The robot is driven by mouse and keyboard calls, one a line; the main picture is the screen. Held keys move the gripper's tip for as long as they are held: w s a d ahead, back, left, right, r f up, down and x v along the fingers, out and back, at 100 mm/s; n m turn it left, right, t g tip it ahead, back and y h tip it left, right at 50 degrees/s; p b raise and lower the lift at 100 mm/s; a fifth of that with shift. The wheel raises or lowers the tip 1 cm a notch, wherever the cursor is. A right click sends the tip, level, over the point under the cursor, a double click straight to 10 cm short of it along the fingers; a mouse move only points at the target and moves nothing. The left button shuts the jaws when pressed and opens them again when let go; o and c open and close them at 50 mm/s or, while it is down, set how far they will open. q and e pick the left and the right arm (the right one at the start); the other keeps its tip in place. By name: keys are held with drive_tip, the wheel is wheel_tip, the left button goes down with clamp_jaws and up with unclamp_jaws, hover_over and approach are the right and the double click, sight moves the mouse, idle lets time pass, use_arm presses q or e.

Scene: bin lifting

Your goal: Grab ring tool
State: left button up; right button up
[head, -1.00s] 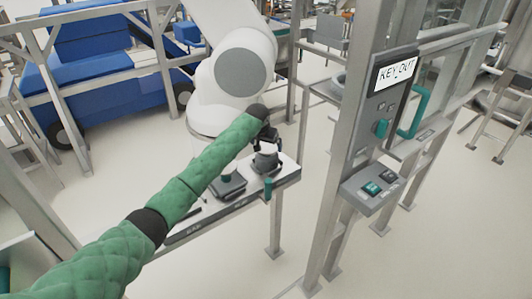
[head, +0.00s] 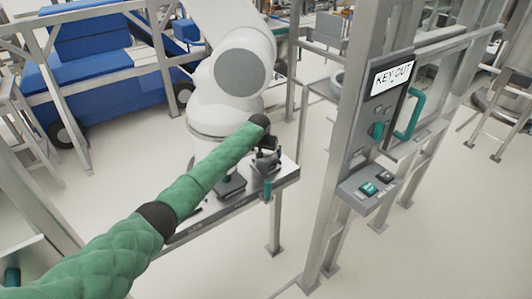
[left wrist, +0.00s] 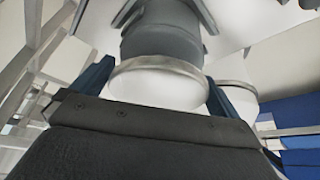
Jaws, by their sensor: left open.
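The ring tool (head: 266,165) looks like a dark grey round piece on the far right end of a narrow metal stand in the head view, its top partly hidden by my gripper. In the left wrist view a dark grey cylinder with a pale metal ring (left wrist: 158,68), which seems to be this tool, lies ahead of and between the blue-black fingers. My left gripper (head: 268,144) is open just above the tool; its fingers (left wrist: 160,88) are on either side of the ring. I cannot tell whether they touch it. My right gripper is not in view.
A second dark tool (head: 230,186) sits beside it on the stand (head: 289,171). A large white robot arm (head: 215,110) rises close behind. A metal post with a "KEY OUT" panel (head: 391,76) and button box (head: 372,188) stands to the right. Bare floor lies in front.

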use_arm(q)
drive_tip(key=shift+p+x, duration=0.3)
drive_tip(key=shift+x, duration=0.85)
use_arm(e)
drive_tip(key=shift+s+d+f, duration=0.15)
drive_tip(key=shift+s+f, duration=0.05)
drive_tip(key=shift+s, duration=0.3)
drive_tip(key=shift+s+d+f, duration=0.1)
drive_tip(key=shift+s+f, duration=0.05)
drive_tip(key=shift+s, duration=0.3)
use_arm(q)
drive_tip(key=c, duration=1.3)
drive_tip(key=shift+w+r, duration=0.1)
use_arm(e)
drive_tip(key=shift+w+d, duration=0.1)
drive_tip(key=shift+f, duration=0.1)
